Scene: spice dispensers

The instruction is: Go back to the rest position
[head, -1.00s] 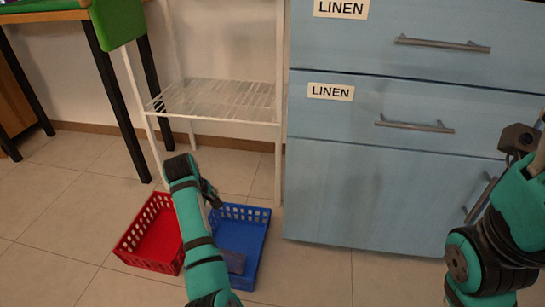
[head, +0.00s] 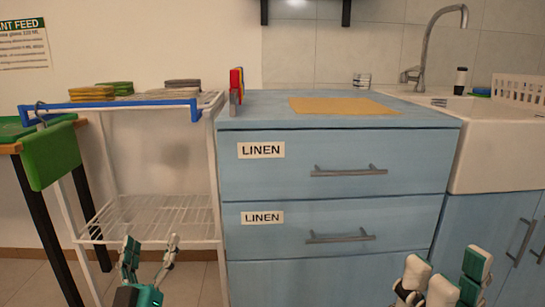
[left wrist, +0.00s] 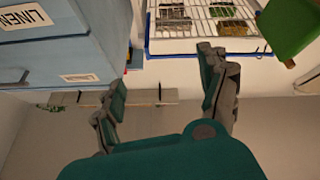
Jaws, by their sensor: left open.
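My left gripper (head: 152,243) is open and empty, low in the head view in front of the white rack's lower wire shelf. In the left wrist view its two fingers (left wrist: 163,75) are well apart with nothing between them. My right gripper (head: 447,265) is at the bottom right of the head view, in front of the blue cabinet. Its fingertips stand apart and I see nothing held. Its lower part is cut off by the picture edge.
A blue drawer cabinet (head: 330,190) with LINEN labels stands in the middle. A white wire rack (head: 150,215) with a blue front rail (head: 120,104) stands to its left. A green-topped table (head: 50,155) is at far left. A white sink (head: 510,150) is at right.

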